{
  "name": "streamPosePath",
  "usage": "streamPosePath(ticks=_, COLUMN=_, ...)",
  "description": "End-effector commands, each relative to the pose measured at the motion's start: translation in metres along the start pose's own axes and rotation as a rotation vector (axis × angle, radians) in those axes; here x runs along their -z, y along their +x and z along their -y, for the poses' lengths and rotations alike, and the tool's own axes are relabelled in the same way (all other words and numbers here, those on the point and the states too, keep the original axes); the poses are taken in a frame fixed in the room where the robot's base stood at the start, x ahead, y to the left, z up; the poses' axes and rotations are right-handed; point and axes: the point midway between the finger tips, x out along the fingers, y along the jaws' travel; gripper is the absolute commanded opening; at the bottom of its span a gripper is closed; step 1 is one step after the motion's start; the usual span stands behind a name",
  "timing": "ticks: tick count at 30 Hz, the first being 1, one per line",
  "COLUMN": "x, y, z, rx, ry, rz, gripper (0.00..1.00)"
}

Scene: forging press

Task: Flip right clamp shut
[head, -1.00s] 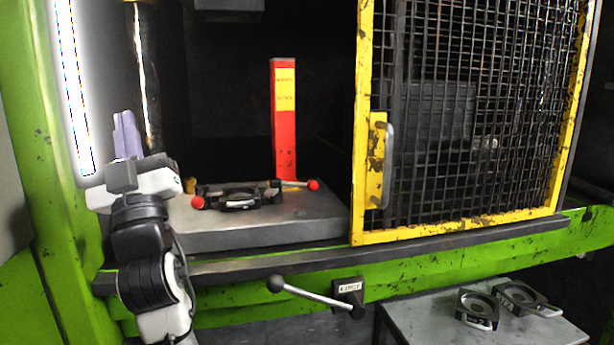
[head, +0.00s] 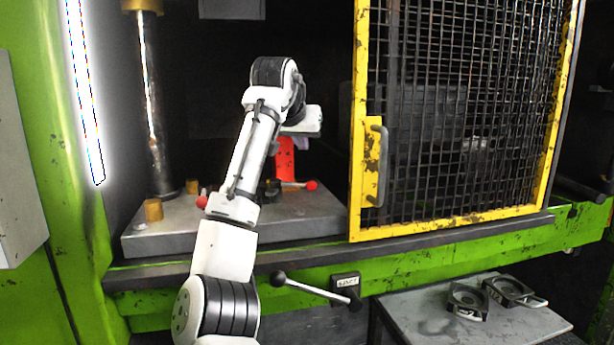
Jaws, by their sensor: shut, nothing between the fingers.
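The right clamp's lever (head: 296,184) ends in a red ball (head: 311,185) and sticks out to the right, low over the grey press bed. The left clamp's red ball (head: 202,201) shows just left of my arm. My arm hides most of the die between the clamps. My gripper (head: 299,143) is above the right clamp, in front of the red post, and looks apart from the lever. Its fingers are small and mostly hidden behind the wrist; they are shut and empty.
A red post (head: 286,160) stands behind the clamps. A yellow mesh guard (head: 355,200) closes off the right side. A lever with a dark ball (head: 278,279) juts out below the bed (head: 160,240). A side table (head: 420,325) holds dies at lower right.

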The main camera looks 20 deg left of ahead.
Motion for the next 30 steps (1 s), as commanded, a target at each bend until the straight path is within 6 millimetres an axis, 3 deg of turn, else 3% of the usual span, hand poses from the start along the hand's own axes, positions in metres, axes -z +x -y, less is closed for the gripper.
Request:
streamPosePath(ticks=6, x=-0.011, y=-0.008, z=0.008, rx=0.026, ry=-0.017, rz=0.113, gripper=0.00)
streamPosePath(ticks=19, x=-0.012, y=-0.004, z=0.009, rx=0.026, ry=-0.018, rz=0.119, gripper=0.00)
streamPosePath(ticks=23, x=-0.013, y=0.011, z=0.009, rx=0.026, ry=-0.019, rz=0.120, gripper=0.00)
streamPosePath(ticks=30, x=-0.018, y=0.059, z=0.011, rx=0.026, ry=-0.020, rz=0.121, gripper=0.00)
